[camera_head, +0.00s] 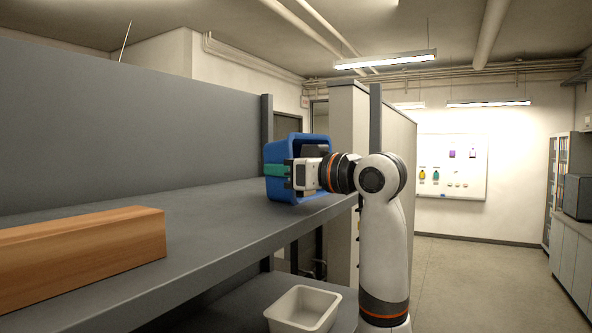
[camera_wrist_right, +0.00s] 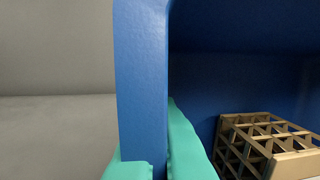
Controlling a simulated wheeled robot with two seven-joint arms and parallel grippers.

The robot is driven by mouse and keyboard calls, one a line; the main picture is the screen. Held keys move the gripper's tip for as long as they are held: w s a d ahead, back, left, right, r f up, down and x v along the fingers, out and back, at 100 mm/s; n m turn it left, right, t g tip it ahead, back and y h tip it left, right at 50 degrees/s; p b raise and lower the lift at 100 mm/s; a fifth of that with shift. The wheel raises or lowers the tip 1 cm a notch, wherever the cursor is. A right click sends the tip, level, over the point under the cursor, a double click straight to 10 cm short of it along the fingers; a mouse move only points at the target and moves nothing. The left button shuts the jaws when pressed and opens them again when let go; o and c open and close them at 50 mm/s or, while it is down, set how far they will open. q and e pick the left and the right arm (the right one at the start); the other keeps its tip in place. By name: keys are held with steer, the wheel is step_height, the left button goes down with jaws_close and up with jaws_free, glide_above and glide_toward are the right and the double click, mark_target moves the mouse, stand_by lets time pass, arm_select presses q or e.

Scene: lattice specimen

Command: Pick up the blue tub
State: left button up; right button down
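The blue tub (camera_head: 275,154) is at the far right end of the grey shelf in the head view, with its open side facing toward my right arm. My right gripper (camera_head: 279,171) is at the tub's near side. In the right wrist view, the teal fingers (camera_wrist_right: 160,160) lie on both faces of one blue tub wall (camera_wrist_right: 143,80), closed on it. A tan lattice block (camera_wrist_right: 262,140) shows inside the tub at the lower right. I cannot tell whether the tub is clear of the shelf. My left gripper is out of view.
The grey shelf (camera_head: 215,215) runs along the left, with a long wooden block (camera_head: 80,255) at its near end. A white bin (camera_head: 303,309) sits on a lower surface. A grey panel stands behind the shelf. Open floor (camera_head: 470,285) lies to the right.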

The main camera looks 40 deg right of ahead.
steer(key=shift+r, duration=0.1)
steer(key=shift+s+r+b, duration=0.1)
steer(key=shift+r+b, duration=0.6)
steer(key=shift+r, duration=1)
steer(key=s+d+b, duration=0.2)
steer(key=s+b, duration=0.4)
steer(key=s, duration=1.1)
steer(key=shift+s+d+b, duration=0.35)
steer(key=shift+f, duration=0.1)
